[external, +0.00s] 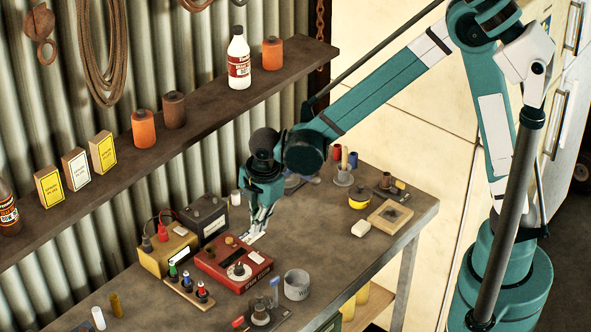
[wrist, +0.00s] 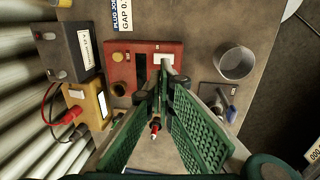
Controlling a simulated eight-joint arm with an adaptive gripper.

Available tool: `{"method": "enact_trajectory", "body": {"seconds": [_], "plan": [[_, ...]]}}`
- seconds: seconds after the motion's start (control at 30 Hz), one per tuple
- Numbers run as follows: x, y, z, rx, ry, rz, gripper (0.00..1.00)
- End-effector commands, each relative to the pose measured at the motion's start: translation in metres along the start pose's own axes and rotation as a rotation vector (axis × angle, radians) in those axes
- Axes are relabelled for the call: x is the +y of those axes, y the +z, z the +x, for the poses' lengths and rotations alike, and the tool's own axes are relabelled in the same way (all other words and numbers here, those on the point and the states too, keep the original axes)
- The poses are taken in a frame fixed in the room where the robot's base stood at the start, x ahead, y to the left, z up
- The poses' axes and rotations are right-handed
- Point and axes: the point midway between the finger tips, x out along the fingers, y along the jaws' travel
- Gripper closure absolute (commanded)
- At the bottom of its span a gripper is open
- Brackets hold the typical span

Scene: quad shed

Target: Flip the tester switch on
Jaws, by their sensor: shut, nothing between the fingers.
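The tester appears to be the red box (external: 222,268), with a dark round dial, a brass knob and a pale label on top. It also shows in the wrist view (wrist: 143,48), with a dark slot across its top. I cannot clearly make out which part is the switch. My gripper (external: 254,238) is shut and empty, pointing down close to the box's far right end in the external view. In the wrist view my gripper (wrist: 163,72) overlaps the lower right part of the box and hides it. I cannot tell whether the fingertips touch it.
A yellow meter box (external: 168,254) with red and black leads and a dark battery (external: 207,219) stand left of and behind the box. A plug rack (external: 188,294) and a metal cup (external: 296,284) stand near it.

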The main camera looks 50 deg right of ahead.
Motion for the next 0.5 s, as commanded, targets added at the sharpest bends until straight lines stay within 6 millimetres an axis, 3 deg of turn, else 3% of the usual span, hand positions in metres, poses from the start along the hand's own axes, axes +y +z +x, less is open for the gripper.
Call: {"method": "enact_trajectory", "body": {"seconds": [0.5], "plan": [[0.0, 0.0, 0.054, 0.0, 0.0, 0.0, 1.0]]}}
